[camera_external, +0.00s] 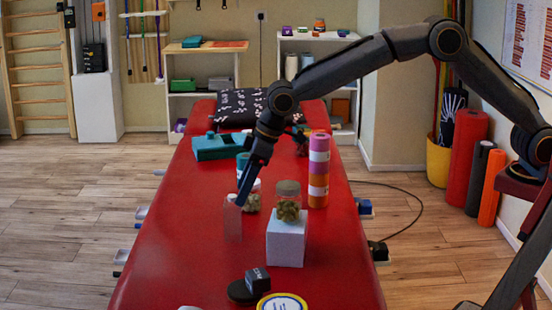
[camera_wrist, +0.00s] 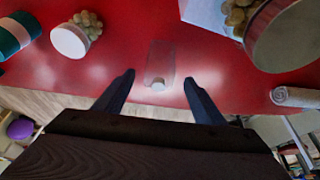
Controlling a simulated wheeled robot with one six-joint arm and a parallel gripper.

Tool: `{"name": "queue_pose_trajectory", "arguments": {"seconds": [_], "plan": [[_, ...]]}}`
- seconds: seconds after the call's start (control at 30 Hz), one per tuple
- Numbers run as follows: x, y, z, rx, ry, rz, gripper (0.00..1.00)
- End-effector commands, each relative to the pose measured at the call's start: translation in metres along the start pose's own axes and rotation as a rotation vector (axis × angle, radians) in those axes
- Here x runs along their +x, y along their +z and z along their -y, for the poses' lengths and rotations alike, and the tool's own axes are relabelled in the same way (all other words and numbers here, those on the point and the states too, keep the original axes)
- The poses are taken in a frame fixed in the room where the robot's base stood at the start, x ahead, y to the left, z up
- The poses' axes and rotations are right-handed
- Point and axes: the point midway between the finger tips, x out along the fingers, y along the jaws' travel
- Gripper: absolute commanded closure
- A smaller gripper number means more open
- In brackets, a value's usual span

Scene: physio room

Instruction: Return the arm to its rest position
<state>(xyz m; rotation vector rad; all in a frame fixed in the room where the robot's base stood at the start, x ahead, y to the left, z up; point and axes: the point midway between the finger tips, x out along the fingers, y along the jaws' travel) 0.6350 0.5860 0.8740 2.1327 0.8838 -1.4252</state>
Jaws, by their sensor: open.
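My arm reaches in from the right over the red treatment table (camera_external: 170,270). My gripper (camera_external: 243,200) points down above the table's middle, left of a jar on a pale block (camera_external: 287,243). In the wrist view my gripper (camera_wrist: 158,80) shows two dark fingers spread apart, with nothing clamped between them. A clear bottle (camera_external: 233,224) stands on the table just below and left of the fingertips. It also shows in the wrist view (camera_wrist: 160,58), beyond and between the fingers. I cannot tell whether a finger touches it.
A lidded jar (camera_external: 289,190) of greenish balls tops the block. Another white-lidded jar (camera_wrist: 70,40) stands close to my gripper. A dark cube (camera_external: 258,281) is in front.

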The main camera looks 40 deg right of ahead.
Motion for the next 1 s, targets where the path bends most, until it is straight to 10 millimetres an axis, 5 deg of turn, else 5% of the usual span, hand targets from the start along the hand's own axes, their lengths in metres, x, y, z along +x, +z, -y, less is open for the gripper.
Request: {"name": "queue_pose_trajectory", "arguments": {"seconds": [0.43,0.57,0.67,1.0], "plan": [[0.000,0.000,0.000,0.001,0.000,0.000,0.36],[-0.004,0.005,-0.015,0.034,0.002,0.002,0.36],[-0.011,0.017,-0.049,0.110,0.006,0.005,0.36],[-0.006,0.085,-0.238,0.449,0.029,-0.055,0.36]]}}
